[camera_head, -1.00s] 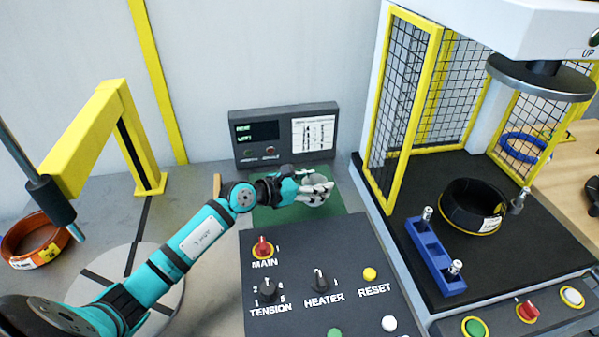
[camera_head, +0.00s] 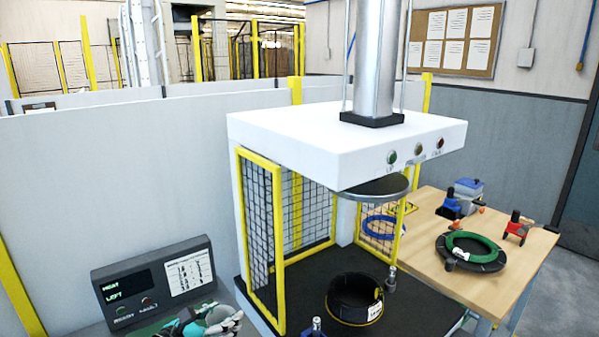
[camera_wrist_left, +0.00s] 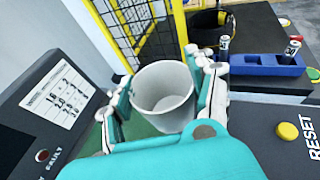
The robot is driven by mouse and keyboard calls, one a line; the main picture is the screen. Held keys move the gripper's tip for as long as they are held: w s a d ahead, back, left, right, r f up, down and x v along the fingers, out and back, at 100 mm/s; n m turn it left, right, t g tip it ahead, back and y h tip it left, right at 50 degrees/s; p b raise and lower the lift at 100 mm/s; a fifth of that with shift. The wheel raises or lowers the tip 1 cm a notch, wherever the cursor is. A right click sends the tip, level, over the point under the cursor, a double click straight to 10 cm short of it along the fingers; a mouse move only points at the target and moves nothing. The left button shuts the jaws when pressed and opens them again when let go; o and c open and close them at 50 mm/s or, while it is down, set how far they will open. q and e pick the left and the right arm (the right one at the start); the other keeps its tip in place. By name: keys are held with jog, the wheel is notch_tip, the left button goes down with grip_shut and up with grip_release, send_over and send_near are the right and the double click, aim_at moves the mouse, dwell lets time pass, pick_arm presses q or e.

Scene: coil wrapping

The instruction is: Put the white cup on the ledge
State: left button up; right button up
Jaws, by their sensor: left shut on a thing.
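The white cup (camera_wrist_left: 163,88) stands between the fingers of my left gripper (camera_wrist_left: 160,85) in the left wrist view, with its open, empty mouth towards the camera. The fingers are closed on it from both sides. In the head view my left gripper (camera_head: 208,324) shows at the bottom edge, in front of the control panel, and I cannot make out the cup clearly there. A green mat (camera_wrist_left: 150,130) shows partly below the cup. I cannot tell which surface is the ledge. My right gripper is not in view.
A press with a white head (camera_head: 345,140) and yellow mesh guard (camera_head: 262,230) stands right of the gripper. A black coil (camera_head: 355,298) lies on its dark bed. A blue block (camera_wrist_left: 265,64) is nearby. A wooden table (camera_head: 430,235) holds a green coil (camera_head: 475,247).

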pick_arm(q)
jog(key=shift+s+a+f+h+b, duration=0.1)
jog(key=shift+s+f+h+b, duration=0.3)
jog(key=shift+s+b, duration=0.5)
jog(key=s+a+m+g+h+b, duration=0.1)
jog(key=s+m+g+h+b, duration=0.2)
jog(key=s, duration=1.3)
jog(key=shift+s+a+r+m+g+h+b, duration=0.15)
jog(key=shift+s+r+m+g+h+b, duration=0.2)
jog(key=shift+m+g, duration=0.45)
jog(key=shift+t, duration=0.3)
